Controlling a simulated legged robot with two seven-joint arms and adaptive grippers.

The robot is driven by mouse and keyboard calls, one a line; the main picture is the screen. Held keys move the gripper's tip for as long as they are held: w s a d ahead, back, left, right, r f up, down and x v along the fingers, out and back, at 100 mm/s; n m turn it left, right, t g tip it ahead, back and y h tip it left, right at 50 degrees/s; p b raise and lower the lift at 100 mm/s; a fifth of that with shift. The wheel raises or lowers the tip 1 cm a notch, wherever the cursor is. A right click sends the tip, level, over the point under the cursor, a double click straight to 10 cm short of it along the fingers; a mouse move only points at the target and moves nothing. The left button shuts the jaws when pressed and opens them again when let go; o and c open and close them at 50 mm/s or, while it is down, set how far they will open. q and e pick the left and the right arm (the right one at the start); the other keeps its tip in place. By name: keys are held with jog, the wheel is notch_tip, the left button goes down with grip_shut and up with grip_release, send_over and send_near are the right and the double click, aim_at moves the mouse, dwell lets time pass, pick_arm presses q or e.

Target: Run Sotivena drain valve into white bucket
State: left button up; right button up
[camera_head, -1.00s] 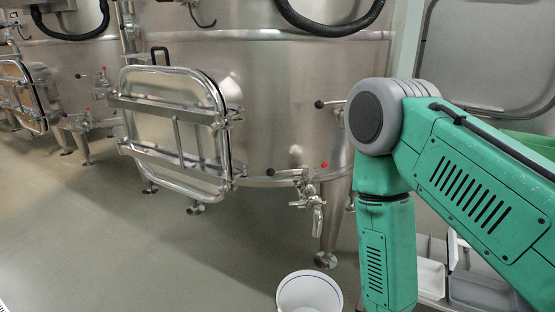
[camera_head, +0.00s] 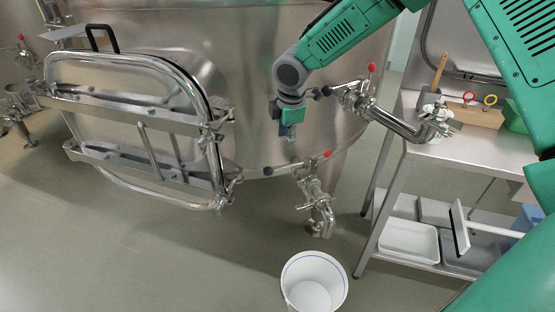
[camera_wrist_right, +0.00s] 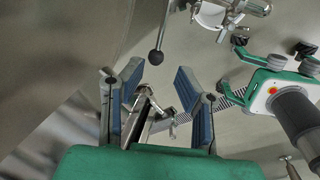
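A steel vat (camera_head: 240,60) has a low outlet with a drain valve (camera_head: 312,190) at its lower right. The valve has a red-tipped lever (camera_head: 327,154), and its spout points down. I see no name on the vat. The white bucket (camera_head: 326,262) stands on the floor below the spout and looks empty. My right gripper (camera_head: 292,152) points down in front of the vat, just above the valve. In the right wrist view the right gripper (camera_wrist_right: 160,100) is open, with blue pads apart and shiny metal fittings (camera_wrist_right: 145,100) showing between them. My left gripper is out of view.
A second valve with a red knob (camera_head: 371,68) and pipe (camera_head: 400,125) juts toward a steel table (camera_head: 480,150) at right. Trays (camera_head: 408,240) sit on its lower shelf. A rectangular hatch (camera_head: 140,120) fills the left. Floor at lower left is clear.

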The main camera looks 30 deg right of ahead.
aim_at(281, 168)
jog(key=f, duration=0.4)
jog(key=w+f, duration=0.1)
jog(key=f, duration=0.3)
jog(key=w+f+b, duration=0.1)
jog(key=f, duration=0.3)
jog(key=shift+w+d+f, duration=0.1)
jog(key=shift+w+d, duration=0.05)
grip_shut()
